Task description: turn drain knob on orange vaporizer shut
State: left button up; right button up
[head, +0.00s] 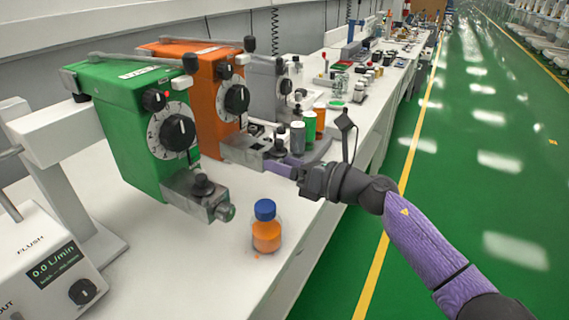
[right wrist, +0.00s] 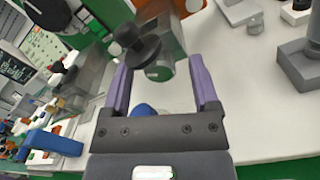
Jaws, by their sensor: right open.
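The orange vaporizer (head: 205,75) stands behind the green one, its black dial facing right. Its grey drain block (head: 245,150) sticks out low at the front, and its black drain knob (head: 278,147) shows just above my right gripper (head: 292,164). In the right wrist view, the drain knob (right wrist: 138,50) sits on the block just beyond my right gripper (right wrist: 160,78). The purple fingers are spread wide, with a round greenish end of the block showing between them. Nothing is held, and I cannot tell whether the fingers touch the block. My left gripper is not in view.
The green vaporizer (head: 135,125) with its own drain block stands nearer. A blue-capped orange bottle (head: 266,230) stands on the white bench in front. Several bottles stand behind my gripper. A white flow unit (head: 40,265) is at lower left. The bench's front right is clear.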

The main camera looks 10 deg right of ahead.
jog(key=v, duration=1)
jog(key=shift+p, duration=0.45)
